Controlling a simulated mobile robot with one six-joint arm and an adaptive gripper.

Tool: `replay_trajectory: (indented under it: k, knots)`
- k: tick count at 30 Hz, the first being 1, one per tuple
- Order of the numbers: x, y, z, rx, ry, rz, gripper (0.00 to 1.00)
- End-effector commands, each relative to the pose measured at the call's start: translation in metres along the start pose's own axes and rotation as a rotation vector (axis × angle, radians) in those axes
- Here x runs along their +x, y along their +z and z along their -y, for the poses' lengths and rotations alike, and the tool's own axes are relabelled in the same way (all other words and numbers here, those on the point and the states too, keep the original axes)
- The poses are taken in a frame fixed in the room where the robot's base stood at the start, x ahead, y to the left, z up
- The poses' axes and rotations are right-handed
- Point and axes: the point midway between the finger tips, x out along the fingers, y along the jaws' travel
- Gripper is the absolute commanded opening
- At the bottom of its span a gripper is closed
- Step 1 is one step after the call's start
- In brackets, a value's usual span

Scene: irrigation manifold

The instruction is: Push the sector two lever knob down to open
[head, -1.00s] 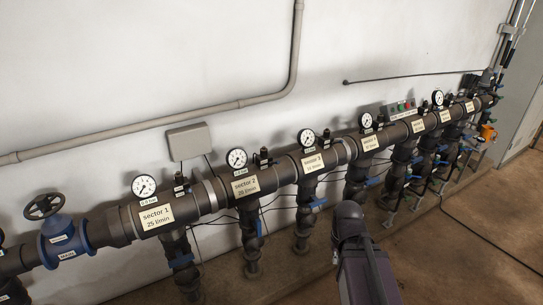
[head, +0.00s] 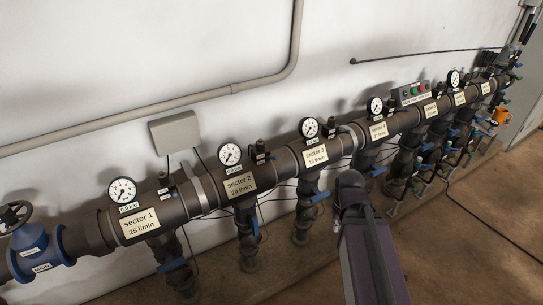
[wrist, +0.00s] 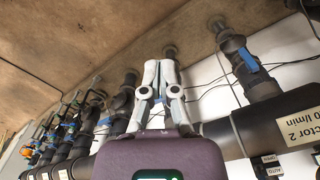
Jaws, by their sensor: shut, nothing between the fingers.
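The sector 2 plate (head: 240,185) is on the thick dark manifold pipe, with a round gauge above it. Below it, the sector two lever (head: 256,230) is a small blue handle on the branch pipe, seen steeply angled along it; its exact setting is hard to tell. In the wrist view, the blue lever (wrist: 245,57) is on the branch right of my gripper. My gripper (wrist: 160,66) is shut and empty, its pale fingers together, apart from the lever in the picture. The head view shows my dark arm but not the fingers.
The sector 1 branch has a blue lever (head: 172,264) to the left, and sector 3 has one (head: 320,197) to the right. Thin black cables hang between the branches. A grey box (head: 175,132) is on the wall.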

Motion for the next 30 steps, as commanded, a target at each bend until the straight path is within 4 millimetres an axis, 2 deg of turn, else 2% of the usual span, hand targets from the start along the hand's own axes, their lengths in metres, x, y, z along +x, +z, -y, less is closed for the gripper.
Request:
replay_trajectory:
  k: [11,17,20,23,26,30]
  knots:
    - [-0.001,-0.001,0.0,-0.002,0.0,0.0,0.0]
    - [-0.011,-0.019,0.008,-0.05,0.003,0.004,0.0]
    - [-0.022,-0.04,0.016,-0.106,0.006,0.009,0.0]
    - [-0.038,-0.069,0.033,-0.195,0.011,0.016,0.0]
    - [-0.056,-0.104,0.056,-0.308,0.018,0.025,0.0]
    - [-0.084,-0.154,0.096,-0.485,0.028,0.042,0.0]
